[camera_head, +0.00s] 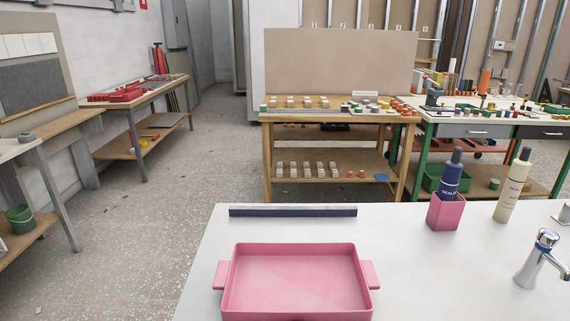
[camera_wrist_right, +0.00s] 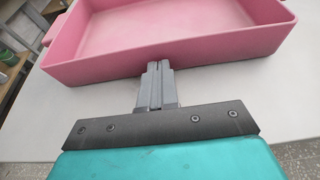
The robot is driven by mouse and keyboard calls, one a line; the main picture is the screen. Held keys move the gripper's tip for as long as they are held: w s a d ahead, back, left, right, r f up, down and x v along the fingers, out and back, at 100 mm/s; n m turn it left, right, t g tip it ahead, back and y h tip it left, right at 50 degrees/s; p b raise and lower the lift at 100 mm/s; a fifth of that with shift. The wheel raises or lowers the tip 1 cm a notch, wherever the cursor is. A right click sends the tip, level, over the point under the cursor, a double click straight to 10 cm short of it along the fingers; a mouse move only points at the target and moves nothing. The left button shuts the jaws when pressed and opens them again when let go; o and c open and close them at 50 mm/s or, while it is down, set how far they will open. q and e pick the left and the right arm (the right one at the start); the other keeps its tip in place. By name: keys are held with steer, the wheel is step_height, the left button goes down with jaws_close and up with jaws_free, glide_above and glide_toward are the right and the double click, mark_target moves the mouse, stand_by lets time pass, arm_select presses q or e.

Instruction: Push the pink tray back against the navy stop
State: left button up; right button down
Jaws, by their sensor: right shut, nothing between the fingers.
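The pink tray (camera_head: 295,280) lies flat on the white counter, empty, with a handle on its left and right sides. The navy stop (camera_head: 293,211) is a low bar behind it near the counter's back edge. A strip of bare counter shows between the tray's far wall and the stop. In the right wrist view the tray (camera_wrist_right: 170,62) stands just ahead of my right gripper (camera_wrist_right: 158,66). Its fingers are shut and empty, with the tips at the tray's outer wall; I cannot tell whether they touch. My left gripper is in neither view.
On the counter's right stand a pink cup (camera_head: 446,212) holding a navy bottle (camera_head: 452,172), a cream bottle (camera_head: 512,186) and a chrome faucet (camera_head: 537,260). The counter (camera_head: 420,285) is clear right of the tray. Workbenches stand beyond.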

steer(key=shift+w, duration=1.75)
glide_toward(295, 277)
steer(key=shift+x, duration=1.7)
steer(key=shift+w+r+b, duration=0.1)
steer(key=shift+w+b, duration=0.35)
steer(key=shift+w, duration=0.9)
steer(key=shift+w+b, duration=0.65)
steer(key=shift+w, duration=1.35)
steer(key=shift+s+r+p, duration=0.15)
steer(key=shift+s+p, duration=0.05)
steer(key=shift+p, duration=0.15)
steer(key=shift+r+p+v, duration=0.2)
steer(key=shift+p+v, duration=0.75)
steer(key=shift+v, duration=0.1)
steer(key=v, duration=0.3)
steer(key=shift+s, duration=0.3)
steer(key=shift+s+r, duration=0.3)
steer(key=shift+s, duration=0.35)
